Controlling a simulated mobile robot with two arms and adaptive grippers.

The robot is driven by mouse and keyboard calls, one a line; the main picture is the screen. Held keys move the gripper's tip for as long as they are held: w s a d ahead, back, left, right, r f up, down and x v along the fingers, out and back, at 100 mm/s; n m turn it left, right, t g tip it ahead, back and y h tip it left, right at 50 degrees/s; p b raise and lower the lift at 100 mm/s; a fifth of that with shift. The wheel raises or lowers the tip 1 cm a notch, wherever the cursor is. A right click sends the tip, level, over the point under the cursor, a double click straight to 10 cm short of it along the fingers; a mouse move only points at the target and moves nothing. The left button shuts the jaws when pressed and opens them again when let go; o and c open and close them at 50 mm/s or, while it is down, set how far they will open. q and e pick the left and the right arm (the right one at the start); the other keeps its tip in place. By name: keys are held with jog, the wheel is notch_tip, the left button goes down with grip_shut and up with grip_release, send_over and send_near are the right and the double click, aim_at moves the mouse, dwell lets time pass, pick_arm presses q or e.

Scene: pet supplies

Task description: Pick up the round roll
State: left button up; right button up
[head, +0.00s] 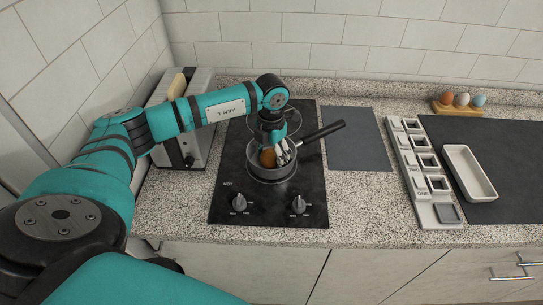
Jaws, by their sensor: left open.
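A round orange-brown thing (267,158), which looks like the round roll, sits in a dark pan (271,178) on the black cooktop. My left gripper (279,157) reaches down into the pan from above, its fingers open at the right side of the roll. The gripper hides part of the roll, and I cannot tell whether the fingers touch it. My right gripper is out of view.
The pan's handle (322,131) points up to the right. A toaster (187,143) stands left of the cooktop. A grey mat (355,139), a labelled rack (418,172), a white tray (468,172) and an egg holder (458,108) lie to the right.

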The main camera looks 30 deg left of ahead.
pick_arm(q)
jog(key=c, duration=0.8)
jog(key=shift+c, duration=0.2)
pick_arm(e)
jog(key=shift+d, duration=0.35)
pick_arm(q)
jog(key=shift+r, duration=0.1)
